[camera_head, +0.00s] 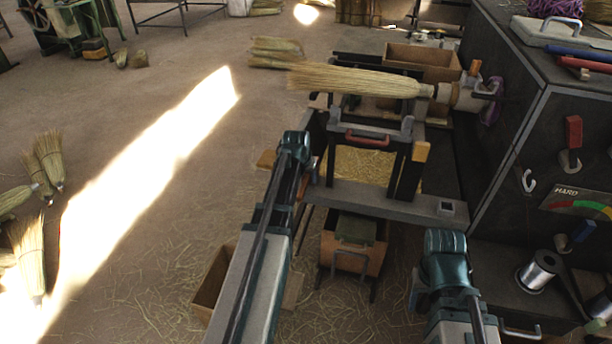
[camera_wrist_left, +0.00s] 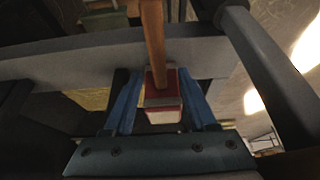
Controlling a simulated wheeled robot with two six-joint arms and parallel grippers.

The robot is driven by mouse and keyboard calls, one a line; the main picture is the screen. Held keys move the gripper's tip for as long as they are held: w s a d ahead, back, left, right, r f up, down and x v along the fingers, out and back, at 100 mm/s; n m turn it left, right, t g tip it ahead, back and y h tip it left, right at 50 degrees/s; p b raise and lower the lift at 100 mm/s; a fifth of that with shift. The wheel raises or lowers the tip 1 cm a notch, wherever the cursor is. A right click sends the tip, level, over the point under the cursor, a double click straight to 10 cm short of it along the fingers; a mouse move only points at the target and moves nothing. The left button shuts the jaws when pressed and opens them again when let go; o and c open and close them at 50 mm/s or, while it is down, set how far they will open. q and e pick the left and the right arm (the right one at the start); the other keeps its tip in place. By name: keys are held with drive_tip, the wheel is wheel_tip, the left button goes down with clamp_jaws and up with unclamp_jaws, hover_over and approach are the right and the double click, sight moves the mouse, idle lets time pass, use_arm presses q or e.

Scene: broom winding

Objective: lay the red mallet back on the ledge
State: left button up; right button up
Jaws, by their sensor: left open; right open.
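The red mallet shows in the left wrist view, with a red and pale block head (camera_wrist_left: 162,98) and a wooden handle (camera_wrist_left: 153,40) running up and away. My left gripper (camera_wrist_left: 160,112) is open, with one blue finger on each side of the mallet head. A gap shows beside the head. The handle passes across a grey bar (camera_wrist_left: 60,58), which looks like the ledge; I cannot tell if they touch. In the head view my left gripper (camera_head: 311,180) is by the left end of the grey ledge (camera_head: 385,201), mostly hidden. My right gripper (camera_head: 420,287) is low at right, its fingers largely hidden.
A straw broom (camera_head: 360,80) lies level in the winding machine above the ledge. A dark cabinet (camera_head: 510,150) with levers stands at right. A wooden box (camera_head: 352,250) hangs below the ledge. The straw-strewn floor at left is mostly open.

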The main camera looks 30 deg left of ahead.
use_arm(q)
drive_tip(key=p+v, duration=0.9)
drive_tip(key=v, duration=0.2)
drive_tip(key=shift+s+r, duration=0.15)
drive_tip(key=shift+d, duration=0.1)
drive_tip(key=s+d+m+g+p, duration=0.1)
drive_tip(key=s+d+m, duration=0.15)
drive_tip(key=d, duration=0.65)
drive_tip(key=s+d+m+g+p, duration=0.1)
drive_tip(key=s+d, duration=0.2)
drive_tip(key=d, duration=0.5)
drive_tip(key=s+d+r+m+g+p, duration=0.1)
drive_tip(key=s+d+m+g, duration=0.2)
drive_tip(key=s+d, duration=1.1)
drive_tip(key=shift+d+r+p, duration=0.2)
drive_tip(key=shift+d+p, duration=0.15)
drive_tip(key=shift+d, duration=0.05)
